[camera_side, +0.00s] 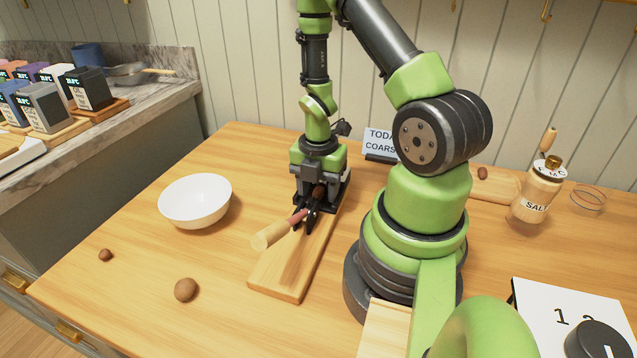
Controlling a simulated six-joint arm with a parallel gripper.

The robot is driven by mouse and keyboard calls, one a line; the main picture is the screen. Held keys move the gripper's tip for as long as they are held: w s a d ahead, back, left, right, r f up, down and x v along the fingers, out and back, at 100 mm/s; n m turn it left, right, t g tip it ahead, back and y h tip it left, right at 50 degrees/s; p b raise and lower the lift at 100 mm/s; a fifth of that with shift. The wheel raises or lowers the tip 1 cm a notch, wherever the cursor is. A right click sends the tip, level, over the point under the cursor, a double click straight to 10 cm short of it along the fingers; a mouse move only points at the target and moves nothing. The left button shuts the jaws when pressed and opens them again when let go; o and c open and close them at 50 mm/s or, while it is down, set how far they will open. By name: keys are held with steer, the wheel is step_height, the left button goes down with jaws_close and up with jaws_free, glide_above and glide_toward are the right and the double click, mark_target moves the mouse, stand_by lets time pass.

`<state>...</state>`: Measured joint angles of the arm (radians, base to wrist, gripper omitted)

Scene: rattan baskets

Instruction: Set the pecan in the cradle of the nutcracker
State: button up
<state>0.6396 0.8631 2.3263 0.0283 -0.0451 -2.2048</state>
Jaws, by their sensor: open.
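The nutcracker has a dark metal body on a wooden board (288,270), and its pale wooden handle (270,236) sticks out to the front left. A dark brown oblong nut, which looks like the pecan (319,192), sits at the nutcracker's body, right by my fingers. My gripper (307,222) points down over the nutcracker with its black fingers apart. The fingers and the gripper body hide most of the cradle, so I cannot tell whether the pecan rests fully in it or touches a finger.
A white bowl (196,203) stands to the left. A walnut-like round nut (185,290) and a smaller nut (105,255) lie on the table. Another brown nut (482,173) is on a board behind my arm. A salt jar (537,194) and a sign (379,143) stand farther back.

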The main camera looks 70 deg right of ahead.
step_height(320, 180, up, 10)
stand_by(0.6)
stand_by(0.4)
steer(key=w+a+r+m+t, duration=0.2)
steer(key=a+r+m+t, duration=0.2)
steer(key=a+r+m, duration=0.55)
steer(key=s+a+r+m+t+y, duration=0.2)
steer(key=s+a+r+m, duration=0.3)
steer(key=r+m, duration=0.3)
steer(key=a+m+t, duration=0.1)
steer(key=m, duration=0.3)
steer(key=shift+s+a+r, duration=0.3)
steer(key=shift+s+a, duration=0.05)
